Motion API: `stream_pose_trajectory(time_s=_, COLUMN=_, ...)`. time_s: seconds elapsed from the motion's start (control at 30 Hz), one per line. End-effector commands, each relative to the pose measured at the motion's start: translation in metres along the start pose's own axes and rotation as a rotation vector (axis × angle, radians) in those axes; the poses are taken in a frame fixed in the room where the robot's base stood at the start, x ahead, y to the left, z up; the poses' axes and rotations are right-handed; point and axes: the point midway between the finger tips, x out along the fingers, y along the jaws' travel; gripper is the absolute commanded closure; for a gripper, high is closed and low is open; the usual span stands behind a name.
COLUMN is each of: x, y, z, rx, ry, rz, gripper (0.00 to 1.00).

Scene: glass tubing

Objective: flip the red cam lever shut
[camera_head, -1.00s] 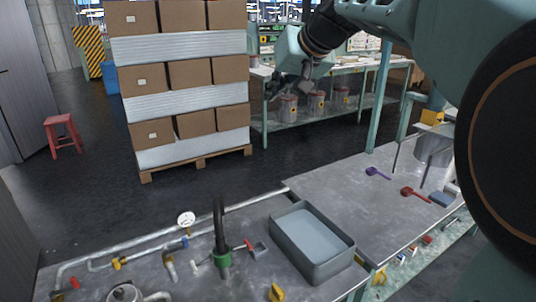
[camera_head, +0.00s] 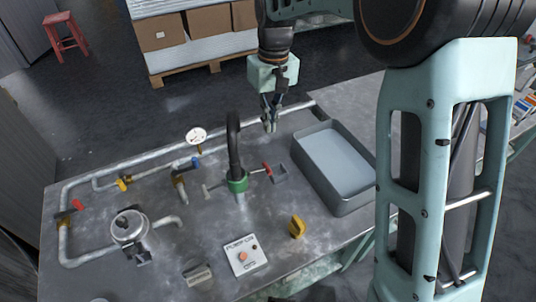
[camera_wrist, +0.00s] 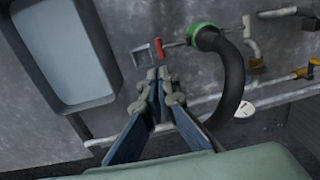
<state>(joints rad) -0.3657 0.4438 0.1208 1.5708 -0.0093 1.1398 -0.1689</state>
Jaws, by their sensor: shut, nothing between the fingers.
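The red cam lever (camera_head: 267,168) sticks out to the right of the green coupling (camera_head: 238,182) on a thin metal arm. A black hose (camera_head: 233,140) curves up from the coupling. In the wrist view the red lever (camera_wrist: 159,47) lies just beyond my fingertips, left of the green coupling (camera_wrist: 206,38). My gripper (camera_head: 269,128) points down above the bench, behind the lever in the head view. Its fingers are shut and empty (camera_wrist: 160,74). It appears apart from the lever.
A grey tray (camera_head: 345,197) stands close on the right. Pipes with a gauge (camera_head: 196,135), a blue-handled valve (camera_head: 195,161) and a red-handled valve (camera_head: 77,206) lie left. A yellow knob (camera_head: 297,227) and a control box (camera_head: 246,256) are in front.

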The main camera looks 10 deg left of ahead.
Motion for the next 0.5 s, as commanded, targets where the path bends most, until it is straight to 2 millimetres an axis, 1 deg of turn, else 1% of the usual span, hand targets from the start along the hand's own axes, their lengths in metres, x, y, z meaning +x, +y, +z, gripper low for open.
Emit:
stream_pose_trajectory(time_s=0.2, x=0.000, y=0.000, z=0.000, rx=0.001, ry=0.001, rz=0.000, gripper=1.00)
stream_pose_trajectory(time_s=0.3, x=0.003, y=0.000, z=0.000, rx=0.001, ry=0.001, rz=0.000, gripper=1.00)
stream_pose_trajectory(time_s=0.37, x=0.008, y=0.000, z=0.000, rx=0.001, ry=0.001, rz=0.000, gripper=1.00)
stream_pose_trajectory(time_s=0.47, x=0.022, y=0.000, z=0.001, rx=0.001, ry=-0.002, rz=-0.001, gripper=1.00)
stream_pose_trajectory(time_s=0.5, x=0.030, y=0.000, z=0.001, rx=0.001, ry=-0.001, rz=-0.001, gripper=1.00)
